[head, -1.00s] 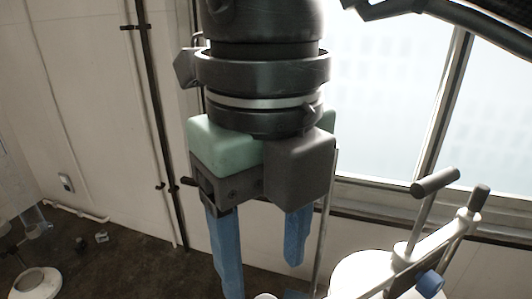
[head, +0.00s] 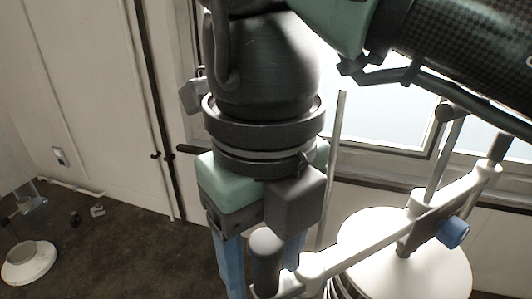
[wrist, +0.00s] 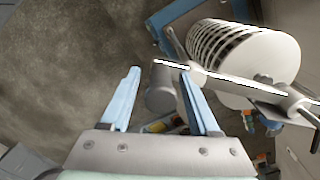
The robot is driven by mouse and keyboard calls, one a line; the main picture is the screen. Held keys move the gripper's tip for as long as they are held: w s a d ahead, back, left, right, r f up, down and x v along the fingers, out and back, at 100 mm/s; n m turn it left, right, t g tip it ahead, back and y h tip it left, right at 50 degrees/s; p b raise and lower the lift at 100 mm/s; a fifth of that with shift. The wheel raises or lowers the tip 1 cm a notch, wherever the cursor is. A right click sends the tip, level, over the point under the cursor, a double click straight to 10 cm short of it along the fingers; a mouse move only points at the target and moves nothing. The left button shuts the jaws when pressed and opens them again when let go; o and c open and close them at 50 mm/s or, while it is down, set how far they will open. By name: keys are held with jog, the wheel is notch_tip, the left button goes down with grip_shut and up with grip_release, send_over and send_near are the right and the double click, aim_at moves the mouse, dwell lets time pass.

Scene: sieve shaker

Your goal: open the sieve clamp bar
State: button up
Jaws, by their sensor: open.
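The clamp bar (head: 385,235) is a pale bar lying across the white lid (head: 355,250) of the sieve stack. A dark grey cylindrical handle (head: 265,255) stands up at its near left end. A blue knob (head: 455,232) sits at the bar's right part. My gripper (head: 250,287) points down at the handle, its blue fingers apart. In the wrist view the handle (wrist: 160,92) lies between the open fingers (wrist: 159,73), nearer the right one; I cannot tell whether they touch it. The bar (wrist: 225,80) runs right across the sieve stack (wrist: 245,55). In the head view the fingertips are partly hidden.
Upright rods (head: 334,170) stand beside the stack. A window (head: 390,140) and white wall are behind. Small coloured items (wrist: 265,160) lie low in the wrist view. A white round base (head: 30,262) is on the floor at left, with open dark floor around it.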

jog(key=shift+f, duration=0.4)
jog(key=shift+w, duration=0.1)
grip_shut()
dwell(1.1)
